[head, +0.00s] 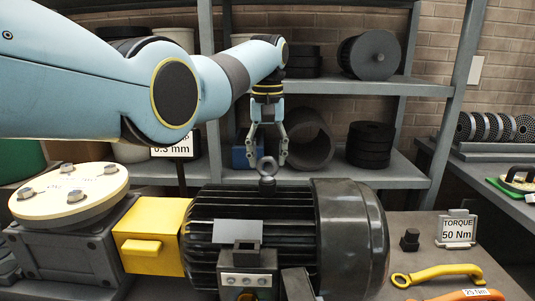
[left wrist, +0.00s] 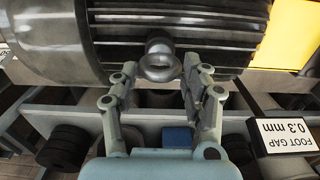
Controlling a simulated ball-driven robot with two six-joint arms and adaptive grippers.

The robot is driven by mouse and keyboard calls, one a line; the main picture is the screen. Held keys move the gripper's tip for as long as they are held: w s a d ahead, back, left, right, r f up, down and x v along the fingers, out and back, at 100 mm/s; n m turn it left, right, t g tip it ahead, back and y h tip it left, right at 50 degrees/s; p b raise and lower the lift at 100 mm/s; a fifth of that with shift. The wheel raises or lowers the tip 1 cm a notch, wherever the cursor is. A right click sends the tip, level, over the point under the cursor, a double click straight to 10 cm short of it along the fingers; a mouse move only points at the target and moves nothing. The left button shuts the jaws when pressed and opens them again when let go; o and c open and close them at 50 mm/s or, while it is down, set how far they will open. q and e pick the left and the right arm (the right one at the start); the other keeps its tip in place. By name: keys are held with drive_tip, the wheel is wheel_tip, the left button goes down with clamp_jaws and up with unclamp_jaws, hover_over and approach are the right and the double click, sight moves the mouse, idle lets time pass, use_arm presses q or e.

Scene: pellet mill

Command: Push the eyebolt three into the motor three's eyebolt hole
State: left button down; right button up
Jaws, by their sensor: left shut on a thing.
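The dark, finned motor (head: 255,210) lies on the bench in the middle of the head view; it fills the top of the left wrist view (left wrist: 60,40). The grey eyebolt (head: 267,166) stands upright at the motor's top, its ring between my left fingertips. Its ring also shows in the left wrist view (left wrist: 160,73). My left gripper (head: 268,155) points down over the motor and is shut on the eyebolt; it also shows in the left wrist view (left wrist: 161,72). The eyebolt hole and the lower shank are hidden, so I cannot tell how deep it sits. My right gripper is out of view.
A yellow guard (head: 152,235) joins the motor to a grey housing with a bolted cream flange (head: 70,190). A yellow wrench (head: 440,273) and a torque sign (head: 457,229) are at the right. Shelves (head: 345,178) with dark rolls stand behind.

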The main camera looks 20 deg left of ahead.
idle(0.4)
use_arm(q)
drive_tip(key=shift+c, duration=0.3)
unclamp_jaws()
idle(0.4)
drive_tip(key=shift+r, duration=3.5)
